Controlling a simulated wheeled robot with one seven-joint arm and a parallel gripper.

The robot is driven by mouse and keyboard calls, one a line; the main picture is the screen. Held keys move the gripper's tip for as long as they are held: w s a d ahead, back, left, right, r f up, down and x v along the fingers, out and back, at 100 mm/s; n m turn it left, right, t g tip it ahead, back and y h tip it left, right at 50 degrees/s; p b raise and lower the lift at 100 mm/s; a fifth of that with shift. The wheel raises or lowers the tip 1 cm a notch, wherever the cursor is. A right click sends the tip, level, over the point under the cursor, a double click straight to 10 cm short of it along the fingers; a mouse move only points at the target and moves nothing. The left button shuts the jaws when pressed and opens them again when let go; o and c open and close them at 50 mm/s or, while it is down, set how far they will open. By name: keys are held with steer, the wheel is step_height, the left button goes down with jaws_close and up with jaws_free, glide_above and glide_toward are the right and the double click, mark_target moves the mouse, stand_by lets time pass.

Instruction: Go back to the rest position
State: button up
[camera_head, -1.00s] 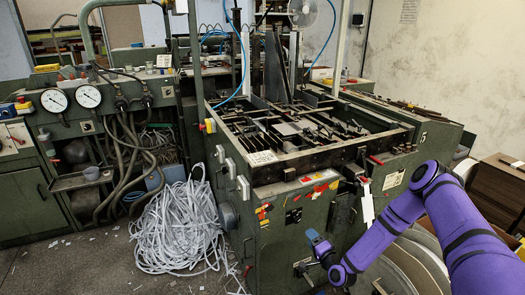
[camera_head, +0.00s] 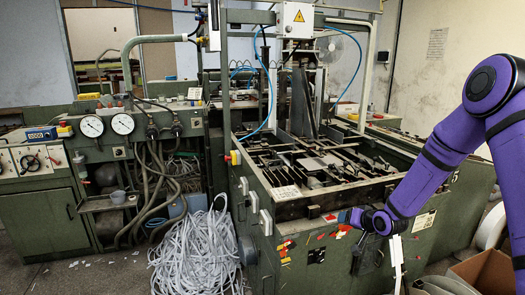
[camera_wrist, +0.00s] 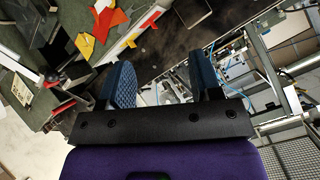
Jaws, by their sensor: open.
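My gripper (camera_head: 352,218) is at the end of the purple arm, near the front upper edge of the green feeder machine (camera_head: 330,262) in the head view. In the wrist view my gripper (camera_wrist: 165,85) shows two blue-faced fingers standing apart with nothing between them. The machine's dark front edge and red and yellow labels (camera_wrist: 90,32) lie beyond the fingers. I cannot tell from these views whether the gripper touches the machine.
A heap of white strips (camera_head: 197,258) lies on the floor left of the machine. A green cabinet with two gauges (camera_head: 107,124) stands at the left. A cardboard box (camera_head: 488,268) is at the lower right. Some floor shows at the lower left.

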steer(key=s+d+r+n+g+h, duration=0.1)
steer(key=s+r+h, duration=0.1)
steer(key=s+r, duration=0.5)
steer(key=s+r+g+h, duration=0.1)
steer(key=s+r, duration=0.3)
steer(key=r, duration=0.6)
steer(key=s+d+r+n+g+h, duration=0.1)
steer(key=s+r+h, duration=0.1)
steer(key=s+r, duration=0.5)
steer(key=s+a+r+g, duration=0.1)
steer(key=s+r, duration=0.3)
steer(key=s, duration=0.8)
steer(key=s+r+g, duration=0.1)
steer(key=s+r, duration=0.4)
steer(key=s, duration=0.8)
steer(key=shift+s+a+r+y, duration=0.25)
steer(key=shift+a+r+y, duration=0.05)
steer(key=shift+a+y, duration=0.1)
